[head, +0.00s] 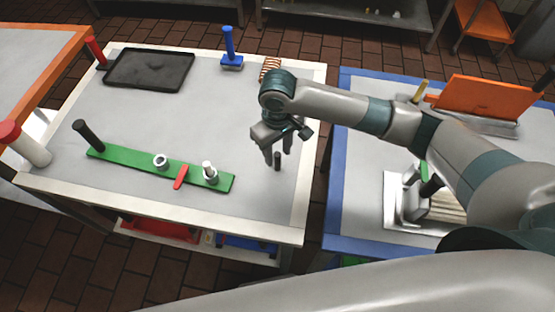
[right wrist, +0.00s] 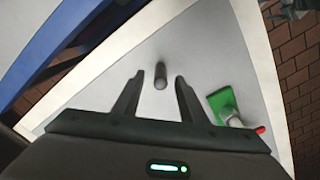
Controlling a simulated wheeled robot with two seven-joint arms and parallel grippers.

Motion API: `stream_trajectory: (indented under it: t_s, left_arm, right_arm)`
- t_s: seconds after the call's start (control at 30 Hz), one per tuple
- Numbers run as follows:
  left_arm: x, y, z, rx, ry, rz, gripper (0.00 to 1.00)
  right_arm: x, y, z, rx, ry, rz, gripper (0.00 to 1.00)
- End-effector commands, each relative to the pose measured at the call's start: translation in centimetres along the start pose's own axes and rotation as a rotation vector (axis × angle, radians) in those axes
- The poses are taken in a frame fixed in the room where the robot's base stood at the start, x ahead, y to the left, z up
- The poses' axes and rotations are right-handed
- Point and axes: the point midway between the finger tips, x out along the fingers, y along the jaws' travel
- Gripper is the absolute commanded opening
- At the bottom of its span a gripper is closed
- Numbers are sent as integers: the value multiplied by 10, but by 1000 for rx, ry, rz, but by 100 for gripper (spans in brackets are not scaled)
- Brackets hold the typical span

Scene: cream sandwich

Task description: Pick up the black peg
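A short dark peg (head: 277,162) stands upright on the grey top of the white-edged table, near its right side. In the right wrist view the peg (right wrist: 160,76) lies in line with the gap between my fingertips, with clear space on both sides. My right gripper (head: 278,153) is open and empty, pointing down close to the peg; I cannot tell whether the tips are level with it. A taller black cylinder (head: 88,136) stands at the left end of the green board (head: 133,161). My left gripper is not in view.
The green board also carries a white ring (head: 161,161), a red piece (head: 181,177) and a white peg (head: 210,173). A black tray (head: 150,69) and a blue-handled tool (head: 231,50) are at the back. A blue-edged table (head: 353,218) is to the right.

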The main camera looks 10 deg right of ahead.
Motion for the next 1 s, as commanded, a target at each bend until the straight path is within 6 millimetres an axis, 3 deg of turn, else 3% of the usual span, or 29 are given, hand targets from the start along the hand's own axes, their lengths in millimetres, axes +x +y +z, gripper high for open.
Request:
stream_trajectory:
  t_s: [0.27,0.63,1.0]
  left_arm:
    - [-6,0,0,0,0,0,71]
    - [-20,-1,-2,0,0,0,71]
    - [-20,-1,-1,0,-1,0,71]
  right_arm:
    - [7,0,1,2,-3,-1,38]
    - [49,-1,1,1,-2,0,38]
    - [52,-1,1,0,0,0,38]
